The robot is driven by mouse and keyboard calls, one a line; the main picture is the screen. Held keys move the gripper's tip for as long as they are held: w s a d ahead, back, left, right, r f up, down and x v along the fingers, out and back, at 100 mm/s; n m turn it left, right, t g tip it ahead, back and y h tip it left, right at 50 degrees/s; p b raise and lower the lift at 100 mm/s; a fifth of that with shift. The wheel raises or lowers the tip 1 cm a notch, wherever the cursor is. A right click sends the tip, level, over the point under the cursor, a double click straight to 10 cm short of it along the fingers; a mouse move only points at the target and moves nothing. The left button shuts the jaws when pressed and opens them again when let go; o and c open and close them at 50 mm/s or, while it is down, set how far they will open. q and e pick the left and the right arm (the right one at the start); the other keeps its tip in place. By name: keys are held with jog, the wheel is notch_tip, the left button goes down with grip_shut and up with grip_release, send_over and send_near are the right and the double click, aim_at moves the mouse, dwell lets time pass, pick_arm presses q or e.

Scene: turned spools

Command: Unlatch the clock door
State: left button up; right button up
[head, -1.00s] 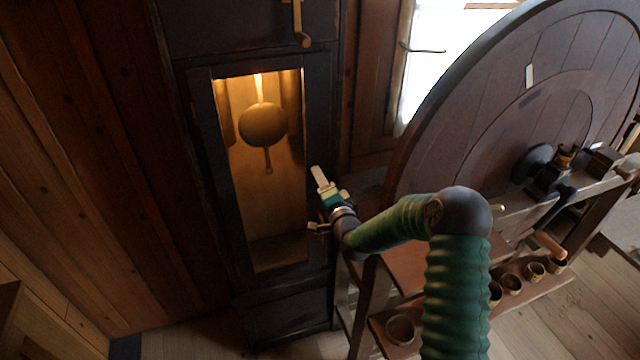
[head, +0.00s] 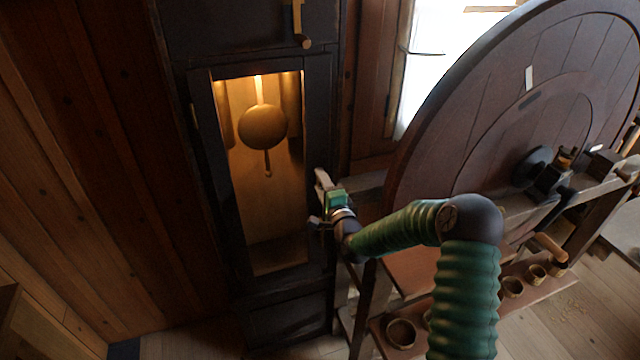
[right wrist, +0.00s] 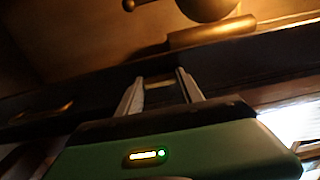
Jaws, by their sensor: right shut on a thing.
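The tall dark clock case has a narrow glazed door (head: 203,125), which looks closed, with a lit brass pendulum (head: 263,127) behind it. My right gripper (head: 319,199) is at the right edge of the door, about halfway down. In the right wrist view its two fingers (right wrist: 160,88) reach to the dark door frame, with a small brass-coloured piece (right wrist: 158,84) between them. The jaws are shut on this piece, which looks like the door latch. The gripper hides most of it in the head view, so its turn cannot be told. My left gripper is out of view.
A large wooden wheel (head: 500,110) on a stand fills the right side, close to my right arm. Several small cups (head: 401,332) stand on its low shelf. A brass handle (head: 300,25) hangs on the case above the door. Floor shows at bottom right.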

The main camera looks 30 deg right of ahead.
jog(key=shift+d+f, duration=0.15)
jog(key=o, duration=1)
jog(key=shift+o, duration=1.9)
jog(key=shift+d, duration=0.2)
jog(key=b+v, duration=0.1)
jog(key=v, duration=1.6)
jog(key=shift+b, duration=0.35)
jog(key=shift+w, duration=0.1)
